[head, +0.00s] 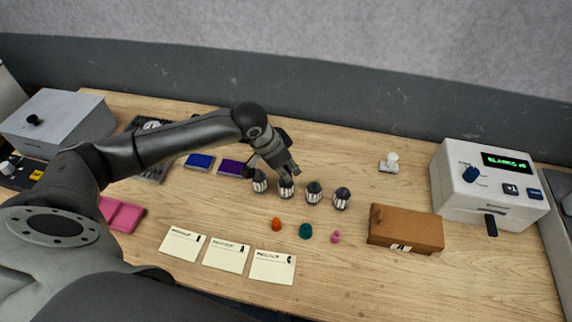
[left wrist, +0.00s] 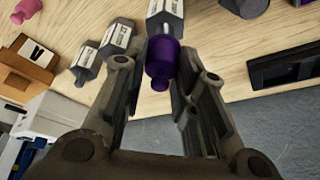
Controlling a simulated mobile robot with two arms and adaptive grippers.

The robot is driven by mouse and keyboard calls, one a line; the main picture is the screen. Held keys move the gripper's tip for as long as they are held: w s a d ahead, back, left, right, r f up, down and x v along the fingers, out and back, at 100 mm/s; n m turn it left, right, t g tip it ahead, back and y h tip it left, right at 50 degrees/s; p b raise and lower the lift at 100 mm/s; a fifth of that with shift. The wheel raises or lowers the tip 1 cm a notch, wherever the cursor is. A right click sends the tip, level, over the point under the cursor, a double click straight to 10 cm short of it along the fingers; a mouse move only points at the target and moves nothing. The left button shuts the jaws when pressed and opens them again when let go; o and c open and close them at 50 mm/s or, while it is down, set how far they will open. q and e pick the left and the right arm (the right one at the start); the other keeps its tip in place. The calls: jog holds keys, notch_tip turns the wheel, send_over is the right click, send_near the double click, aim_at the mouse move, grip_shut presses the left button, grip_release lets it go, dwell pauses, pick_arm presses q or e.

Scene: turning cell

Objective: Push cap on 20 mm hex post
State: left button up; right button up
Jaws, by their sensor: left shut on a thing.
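Several dark hex posts with white labels stand in a row in the head view; from left they are a first post (head: 260,182), a second post (head: 286,190), a third post (head: 314,192) and a fourth post (head: 342,198). My left gripper (head: 283,172) is over the second post. In the left wrist view my left gripper (left wrist: 160,72) is shut on a purple cap (left wrist: 163,60). The cap is in line with the labelled post (left wrist: 165,14), and a light pin shows between them. I cannot read the sizes or tell how far the cap is on. My right gripper is not in view.
Orange (head: 276,224), teal (head: 305,231) and pink (head: 336,236) caps lie in front of the posts. A brown box (head: 405,229) and a white device (head: 490,188) stand at right. Paper cards (head: 226,257) lie in front. Bare table lies behind the posts.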

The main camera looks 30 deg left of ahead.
pick_arm(q)
jog(key=shift+f, duration=0.45)
dwell(0.6)
jog(key=o, duration=0.7)
jog(key=shift+o, duration=0.6)
jog(key=o, duration=0.4)
